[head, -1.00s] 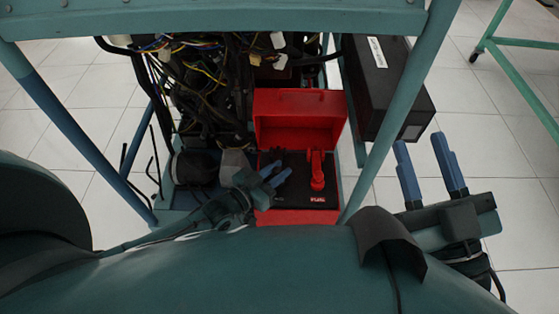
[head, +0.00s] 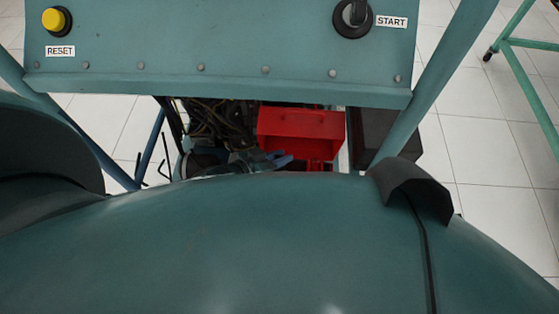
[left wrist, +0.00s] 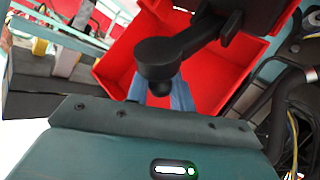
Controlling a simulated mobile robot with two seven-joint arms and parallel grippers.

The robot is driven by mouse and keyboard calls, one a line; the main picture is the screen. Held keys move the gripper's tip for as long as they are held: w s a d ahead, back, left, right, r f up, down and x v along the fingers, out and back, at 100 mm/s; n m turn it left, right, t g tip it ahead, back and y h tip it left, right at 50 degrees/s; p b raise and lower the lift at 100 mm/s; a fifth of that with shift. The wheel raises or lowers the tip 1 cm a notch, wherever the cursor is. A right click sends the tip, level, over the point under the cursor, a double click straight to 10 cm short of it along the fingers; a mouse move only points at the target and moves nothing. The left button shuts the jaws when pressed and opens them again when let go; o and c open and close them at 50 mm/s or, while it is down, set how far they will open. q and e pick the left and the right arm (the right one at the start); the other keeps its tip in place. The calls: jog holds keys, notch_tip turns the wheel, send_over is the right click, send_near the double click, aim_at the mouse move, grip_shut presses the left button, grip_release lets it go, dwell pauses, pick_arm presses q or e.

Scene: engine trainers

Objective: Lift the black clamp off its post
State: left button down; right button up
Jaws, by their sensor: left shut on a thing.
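The black clamp (left wrist: 160,60) shows in the left wrist view as a black arm with a rounded end, running to the upper right. My left gripper (left wrist: 160,95) is shut on it, with blue fingers on both sides of the rounded end. In the head view the left gripper (head: 278,160) shows just above my own body, in front of the red battery box (head: 300,128). The clamp cannot be made out there. The post is hidden, so I cannot tell whether the clamp still touches it. My right gripper is not in view.
A teal panel (head: 220,50) with a yellow button (head: 54,20) and a START switch (head: 352,16) overhangs the box. Dark cables (head: 215,120) lie left of the box. A black case (head: 385,135) stands to its right. A teal frame leg (head: 430,85) rises at the right.

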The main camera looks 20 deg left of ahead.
pick_arm(q)
jog(key=shift+w+a+r, duration=0.15)
jog(key=shift+w+a, duration=0.1)
jog(key=shift+w, duration=0.3)
jog(key=shift+w+a+r, duration=0.15)
jog(key=shift+w+a, duration=0.1)
jog(key=shift+w, duration=0.4)
jog(key=shift+a, duration=0.1)
jog(key=c, duration=1.3)
grip_release()
jog(key=shift+o, duration=0.2)
jog(key=shift+s, duration=0.2)
jog(key=shift+s, duration=0.15)
jog(key=p+v, duration=0.4)
jog(key=v, duration=0.8)
jog(key=shift+s+r, duration=0.2)
jog(key=shift+s, duration=0.05)
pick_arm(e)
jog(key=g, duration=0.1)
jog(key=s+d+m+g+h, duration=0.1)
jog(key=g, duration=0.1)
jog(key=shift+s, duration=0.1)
pick_arm(q)
jog(key=shift+a, duration=0.15)
